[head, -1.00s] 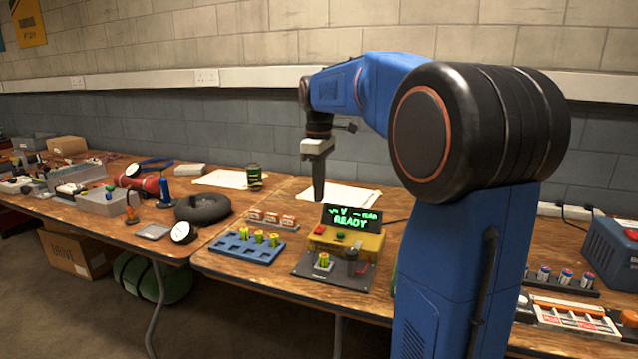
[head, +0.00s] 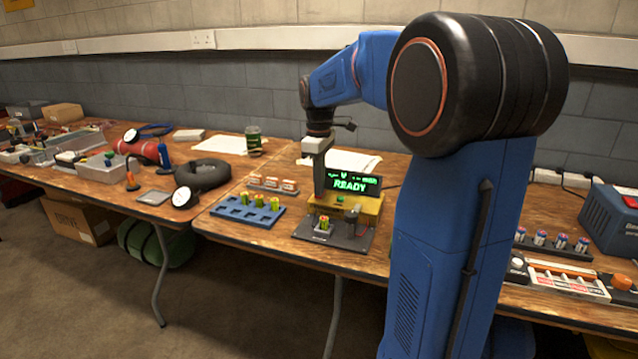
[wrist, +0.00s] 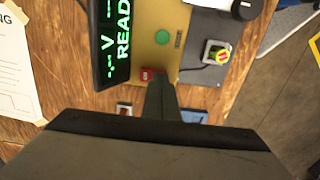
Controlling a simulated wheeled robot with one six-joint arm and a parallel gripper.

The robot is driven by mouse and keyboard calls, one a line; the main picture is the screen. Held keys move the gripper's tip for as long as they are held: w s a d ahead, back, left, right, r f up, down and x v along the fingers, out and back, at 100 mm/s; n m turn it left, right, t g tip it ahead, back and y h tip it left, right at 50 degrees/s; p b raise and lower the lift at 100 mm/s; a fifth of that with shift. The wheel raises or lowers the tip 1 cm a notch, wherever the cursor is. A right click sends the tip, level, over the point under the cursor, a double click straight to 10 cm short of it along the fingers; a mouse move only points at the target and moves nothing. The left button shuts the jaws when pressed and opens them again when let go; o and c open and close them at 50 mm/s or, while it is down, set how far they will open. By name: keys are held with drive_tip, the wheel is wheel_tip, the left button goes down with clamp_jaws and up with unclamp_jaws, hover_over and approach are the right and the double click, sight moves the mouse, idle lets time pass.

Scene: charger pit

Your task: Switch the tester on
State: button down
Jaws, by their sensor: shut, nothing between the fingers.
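The tester is a yellow box (head: 370,207) on a grey base plate (head: 305,231), with a lit screen (head: 350,184) reading READY. In the wrist view the yellow box (wrist: 152,52) carries a green button (wrist: 162,37) and a small red switch (wrist: 146,75) near its edge. A yellow-green battery (wrist: 218,54) stands in a holder on the plate. My gripper (head: 319,196) is shut and empty, pointing down at the left end of the box. In the wrist view my gripper (wrist: 158,84) is right beside the red switch; I cannot tell whether it touches.
A blue tray (head: 230,217) with several batteries lies left of the tester, with a row of small boxes (head: 273,184) behind it. A white sheet (head: 345,160) lies behind the tester. A dark knob (wrist: 244,8) stands on the base plate.

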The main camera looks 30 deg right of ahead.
drive_tip(key=shift+f, duration=0.2)
drive_tip(key=shift+d, duration=0.15)
drive_tip(key=shift+w+d+r, duration=0.15)
drive_tip(key=shift+w+d, duration=0.3)
idle(0.4)
drive_tip(key=shift+r, duration=0.5)
wheel_tip(320, 180, up, 13)
drive_tip(key=shift+w+d, duration=0.2)
drive_tip(key=shift+d, duration=0.1)
